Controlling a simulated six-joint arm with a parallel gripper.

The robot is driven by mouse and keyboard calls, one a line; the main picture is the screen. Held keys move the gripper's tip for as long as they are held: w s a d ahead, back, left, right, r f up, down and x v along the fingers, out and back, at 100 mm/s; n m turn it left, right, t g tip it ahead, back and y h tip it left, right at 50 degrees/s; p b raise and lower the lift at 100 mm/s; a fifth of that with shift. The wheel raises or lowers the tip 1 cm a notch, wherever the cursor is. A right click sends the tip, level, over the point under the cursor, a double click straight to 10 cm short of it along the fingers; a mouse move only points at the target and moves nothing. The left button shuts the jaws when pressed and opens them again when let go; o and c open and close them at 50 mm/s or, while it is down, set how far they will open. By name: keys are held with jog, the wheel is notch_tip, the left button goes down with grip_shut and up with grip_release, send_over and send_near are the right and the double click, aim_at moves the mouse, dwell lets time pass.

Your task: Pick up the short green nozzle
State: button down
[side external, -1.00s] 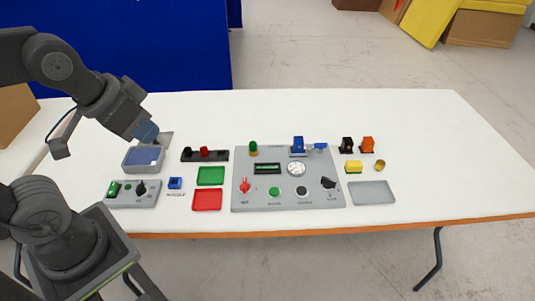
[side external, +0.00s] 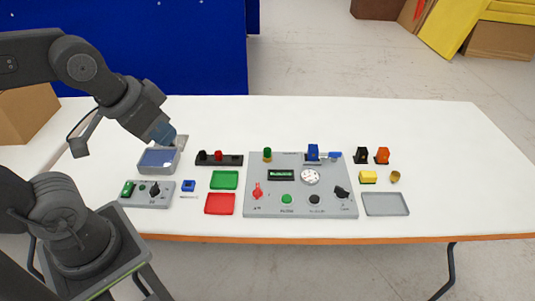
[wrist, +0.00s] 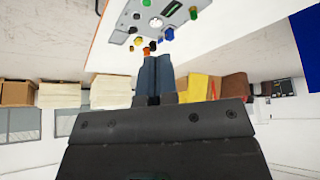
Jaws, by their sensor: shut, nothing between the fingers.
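A short upright green cylinder (side external: 267,154) with a yellowish lower part stands at the back left of the grey control panel (side external: 300,205). I cannot tell for sure that it is the short green nozzle. In the wrist view a small green piece (wrist: 193,13) shows by the panel. My gripper (side external: 180,142) is at the left, above and behind the grey-blue bin (side external: 158,160), well to the left of the green cylinder. In the wrist view my gripper's fingers (wrist: 156,62) are together with nothing between them.
A black rack (side external: 230,160) with red and dark pieces stands between the bin and the panel. Green (side external: 225,180) and red trays (side external: 220,204) lie below it. Black (side external: 361,155) and orange blocks (side external: 382,156) stand at the right. The table's far right is clear.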

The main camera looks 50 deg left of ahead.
jog(key=c, duration=1.8)
grip_release()
jog(key=o, duration=1)
jog(key=m+g, duration=0.6)
jog(key=m, duration=0.6)
send_over(268, 149)
notch_tip(268, 149, down, 25)
jog(key=shift+s+a, duration=0.1)
jog(key=shift+f, duration=2.95)
